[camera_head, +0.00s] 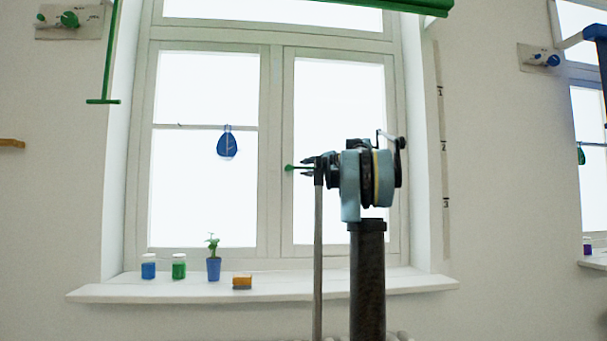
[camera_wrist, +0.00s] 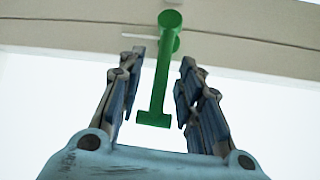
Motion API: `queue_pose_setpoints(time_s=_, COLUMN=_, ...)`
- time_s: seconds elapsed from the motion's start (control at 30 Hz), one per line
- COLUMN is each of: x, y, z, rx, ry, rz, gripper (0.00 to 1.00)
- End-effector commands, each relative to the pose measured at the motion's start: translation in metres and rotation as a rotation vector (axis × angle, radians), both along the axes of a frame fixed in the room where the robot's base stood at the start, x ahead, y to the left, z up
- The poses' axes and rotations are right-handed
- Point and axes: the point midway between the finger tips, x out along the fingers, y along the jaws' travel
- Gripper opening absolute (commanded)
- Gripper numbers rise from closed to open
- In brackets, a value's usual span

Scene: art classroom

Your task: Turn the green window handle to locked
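The green window handle (camera_wrist: 160,75) shows in the wrist view, its pivot on the pale window frame at the top and its lever reaching down between my fingers. My gripper (camera_wrist: 162,62) is open, with one finger on each side of the lever and a visible gap on both sides. In the head view, the handle (camera_head: 292,167) is a small green bar lying about level at the middle frame of the window. My gripper (camera_head: 309,167) is at its right end and partly hides it. No lock marking is readable.
A green rod (camera_head: 110,55) hangs left of the window. A green blind (camera_head: 400,5) is above.

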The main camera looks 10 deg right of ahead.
Motion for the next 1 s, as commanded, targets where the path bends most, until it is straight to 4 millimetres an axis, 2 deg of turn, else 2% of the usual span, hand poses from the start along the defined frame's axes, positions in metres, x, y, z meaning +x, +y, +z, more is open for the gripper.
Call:
queue_pose_setpoints(time_s=0.2, x=0.014, y=0.015, z=-0.002, rx=0.000, ry=0.000, rz=0.001, gripper=0.33)
queue_pose_setpoints(time_s=0.57, x=0.017, y=0.017, z=-0.003, rx=0.000, ry=0.000, rz=0.000, gripper=0.33)
queue_pose_setpoints(time_s=0.7, x=0.017, y=0.017, z=-0.003, rx=0.000, ry=0.000, rz=0.000, gripper=0.04)
queue_pose_setpoints(time_s=0.73, x=0.017, y=0.017, z=-0.003, rx=0.000, ry=0.000, rz=0.000, gripper=0.00)
queue_pose_setpoints(time_s=1.0, x=0.017, y=0.015, z=-0.004, rx=0.004, ry=0.000, rz=-0.002, gripper=0.00)
